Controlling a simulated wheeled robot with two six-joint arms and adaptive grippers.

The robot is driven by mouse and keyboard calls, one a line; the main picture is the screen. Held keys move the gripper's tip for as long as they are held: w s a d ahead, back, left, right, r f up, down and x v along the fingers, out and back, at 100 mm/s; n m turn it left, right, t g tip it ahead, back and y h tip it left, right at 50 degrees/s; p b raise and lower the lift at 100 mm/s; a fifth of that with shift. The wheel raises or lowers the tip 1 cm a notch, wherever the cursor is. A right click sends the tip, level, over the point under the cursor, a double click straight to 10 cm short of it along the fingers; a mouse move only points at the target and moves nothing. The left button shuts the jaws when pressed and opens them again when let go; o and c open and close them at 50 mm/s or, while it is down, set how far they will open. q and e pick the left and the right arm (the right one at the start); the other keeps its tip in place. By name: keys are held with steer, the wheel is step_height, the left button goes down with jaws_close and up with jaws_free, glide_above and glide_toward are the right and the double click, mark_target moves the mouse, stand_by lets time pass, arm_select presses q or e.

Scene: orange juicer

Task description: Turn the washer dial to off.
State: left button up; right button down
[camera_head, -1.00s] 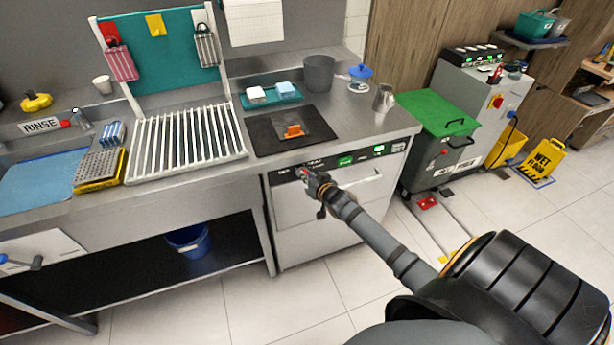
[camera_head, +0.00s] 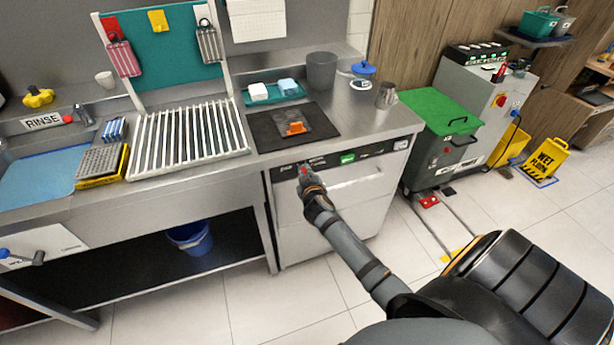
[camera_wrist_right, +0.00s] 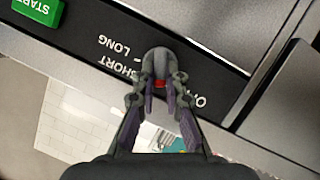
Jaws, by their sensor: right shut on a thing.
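The washer (camera_head: 325,215) is a steel front-loading unit under the counter, with a black control strip (camera_head: 375,150) along its top. In the right wrist view the grey round dial (camera_wrist_right: 157,60) sits on that strip (camera_wrist_right: 110,25). A red mark shows on the dial's near side, between my fingers. The printed words LONG and SHORT appear upside down beside it, with a partly hidden word starting with O. My right gripper (camera_head: 305,176) is at the panel; in the wrist view its fingers (camera_wrist_right: 160,84) are shut on the dial. My left gripper is not in view.
A green START button (camera_wrist_right: 38,10) lies on the same strip. The washer's handle bar (camera_head: 358,183) juts out to the right of my gripper. A green-lidded bin (camera_head: 440,112) stands right of the washer. The floor in front is clear.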

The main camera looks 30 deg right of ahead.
steer(key=shift+w+a+f+n+h+b, duration=0.1)
steer(key=shift+a+n+h+b, duration=0.05)
steer(key=shift+n+h+b, duration=0.4)
steer(key=shift+a+f+n+h+b, duration=0.1)
steer(key=shift+n+h+b, duration=0.25)
steer(key=shift+n+b, duration=0.35)
steer(key=shift+r, duration=0.1)
steer(key=c, duration=1.4)
jaws_free()
steer(key=v, duration=1.2)
